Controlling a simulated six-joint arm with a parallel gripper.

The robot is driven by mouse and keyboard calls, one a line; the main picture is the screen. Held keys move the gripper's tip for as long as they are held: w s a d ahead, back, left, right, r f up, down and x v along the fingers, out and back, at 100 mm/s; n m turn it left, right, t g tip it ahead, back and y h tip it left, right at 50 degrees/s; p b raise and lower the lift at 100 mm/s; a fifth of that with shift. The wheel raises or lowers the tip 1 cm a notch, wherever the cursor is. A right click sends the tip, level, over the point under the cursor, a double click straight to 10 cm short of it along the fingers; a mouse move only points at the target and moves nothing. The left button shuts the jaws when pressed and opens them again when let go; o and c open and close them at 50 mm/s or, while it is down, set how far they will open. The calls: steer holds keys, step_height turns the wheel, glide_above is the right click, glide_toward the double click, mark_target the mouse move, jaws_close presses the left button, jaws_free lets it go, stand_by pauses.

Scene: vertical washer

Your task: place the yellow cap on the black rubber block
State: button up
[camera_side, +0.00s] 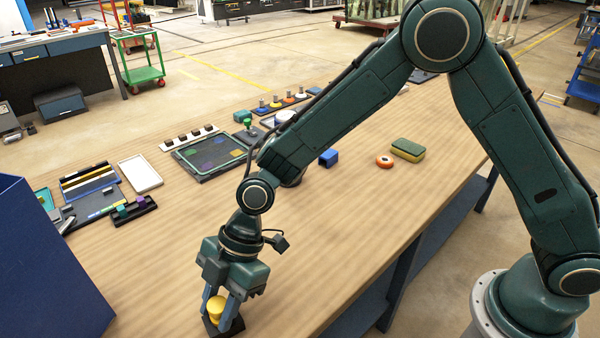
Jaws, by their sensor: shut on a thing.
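The yellow cap (215,308) is between the two fingers of my gripper (222,312), near the front edge of the table. My gripper points down and is shut on the cap. The black rubber block (234,328) is directly below the cap and around its lower end in the picture. The fingers hide part of the block. I cannot tell whether the cap touches the block or is slightly above it.
A dark blue panel (45,265) stands at the left. Trays and small parts, with a white tray (140,173), lie farther back. A blue block (328,158), an orange ring (384,161) and a green-yellow sponge (407,150) lie to the right. The wooden table (160,255) around my gripper is mostly clear.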

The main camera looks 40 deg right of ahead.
steer(key=shift+f, duration=0.15)
steer(key=o, duration=1)
steer(key=shift+c, duration=0.2)
steer(key=shift+r, duration=0.25)
steer(key=s+v, duration=0.1)
steer(key=v, duration=1)
steer(key=shift+w+d+r, duration=0.2)
steer(key=shift+w+r, duration=0.2)
steer(key=shift+w, duration=0.1)
